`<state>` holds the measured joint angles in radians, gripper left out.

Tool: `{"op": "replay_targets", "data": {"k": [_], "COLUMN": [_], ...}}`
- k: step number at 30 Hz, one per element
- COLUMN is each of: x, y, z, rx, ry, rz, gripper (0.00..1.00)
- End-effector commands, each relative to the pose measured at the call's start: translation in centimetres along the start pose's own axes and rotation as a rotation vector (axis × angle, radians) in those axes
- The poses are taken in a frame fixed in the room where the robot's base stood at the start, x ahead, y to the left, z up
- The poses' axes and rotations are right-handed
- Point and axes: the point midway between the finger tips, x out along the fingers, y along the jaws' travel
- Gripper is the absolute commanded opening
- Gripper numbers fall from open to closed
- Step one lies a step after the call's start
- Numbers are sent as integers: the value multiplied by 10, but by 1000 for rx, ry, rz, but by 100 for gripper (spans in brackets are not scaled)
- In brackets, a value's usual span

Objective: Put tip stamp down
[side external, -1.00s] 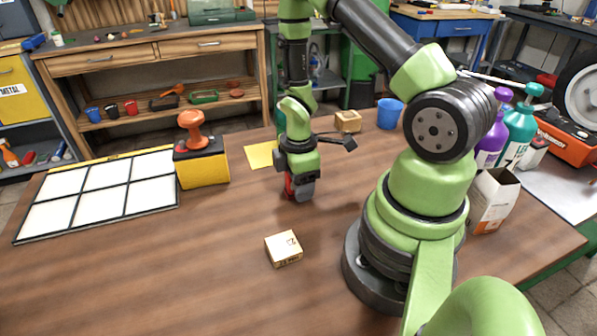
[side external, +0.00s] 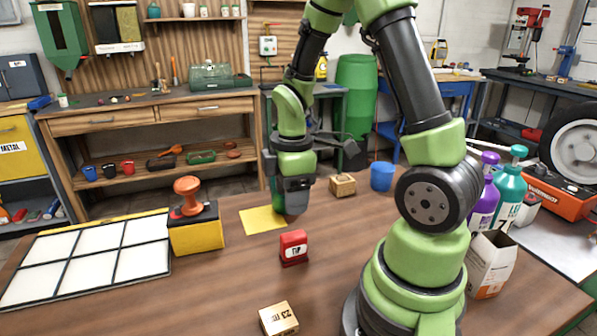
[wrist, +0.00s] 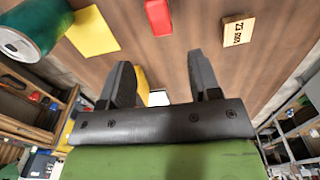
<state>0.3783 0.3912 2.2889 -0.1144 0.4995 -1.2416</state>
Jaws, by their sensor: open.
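The tip stamp (side external: 293,247) is a small red block with a white label. It stands upright on the wooden table, apart from my gripper. In the wrist view the red stamp (wrist: 158,17) shows at the top edge, beyond the fingertips and partly cut off. My gripper (side external: 296,203) is above and behind the stamp in the side view. In the wrist view my gripper (wrist: 160,62) has its two fingers wide apart with nothing between them.
A yellow sheet (side external: 262,220) lies behind the stamp. A small wooden block (side external: 278,318) is in front. A yellow box (side external: 196,236) with an orange-handled stamp (side external: 187,194) and a white grid board (side external: 90,262) are left. A blue cup (side external: 382,176) and bottles (side external: 510,187) are right.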

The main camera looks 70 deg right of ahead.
Motion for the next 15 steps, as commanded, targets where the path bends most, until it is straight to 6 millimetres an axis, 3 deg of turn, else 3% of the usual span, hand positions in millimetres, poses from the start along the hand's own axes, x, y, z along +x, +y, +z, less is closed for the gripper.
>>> {"op": "replay_targets", "data": {"k": [5, 9, 15], "x": [-58, -107, -153], "y": [-18, -50, -100], "z": [-21, -31, -29], "rx": [256, 523, 843], "ry": [121, 283, 515], "rz": [100, 129, 52], "gripper": [57, 57, 57]}}
